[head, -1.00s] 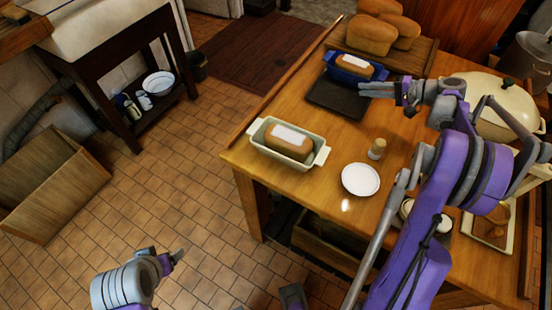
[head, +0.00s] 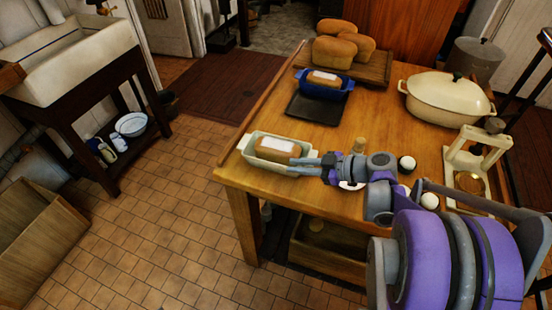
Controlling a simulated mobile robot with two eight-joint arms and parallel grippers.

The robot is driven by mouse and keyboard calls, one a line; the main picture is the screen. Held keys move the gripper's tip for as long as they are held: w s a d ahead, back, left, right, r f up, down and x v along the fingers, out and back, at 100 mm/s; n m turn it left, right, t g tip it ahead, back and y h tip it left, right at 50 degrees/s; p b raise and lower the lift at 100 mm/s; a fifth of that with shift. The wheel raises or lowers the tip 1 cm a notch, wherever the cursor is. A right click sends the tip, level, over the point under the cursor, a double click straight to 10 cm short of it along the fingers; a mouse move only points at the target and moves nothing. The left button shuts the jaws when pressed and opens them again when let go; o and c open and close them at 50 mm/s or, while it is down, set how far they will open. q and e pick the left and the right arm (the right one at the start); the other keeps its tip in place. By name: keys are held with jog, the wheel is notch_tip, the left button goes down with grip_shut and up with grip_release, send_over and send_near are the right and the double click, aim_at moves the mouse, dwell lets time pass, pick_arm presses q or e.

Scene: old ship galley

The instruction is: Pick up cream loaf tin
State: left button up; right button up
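The cream loaf tin (head: 266,163) stands on the left front part of the wooden table, with a brown loaf (head: 275,148) bearing a white label inside. My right gripper (head: 298,159) reaches in from the right, with its fingertips at the tin's right end. The fingers hide that end and its handle. The finger gap is too small to tell, and I cannot tell whether the fingers touch the tin. My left gripper is out of view.
A blue loaf tin (head: 311,88) with a loaf is at the back by a dark mat (head: 316,107).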

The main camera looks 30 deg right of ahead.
aim_at(274, 163)
jog(key=x, duration=0.7)
jog(key=shift+w+a, duration=0.2)
jog(key=shift+w, duration=0.2)
jog(key=shift+c, duration=0.2)
grip_shut()
dwell(0.9)
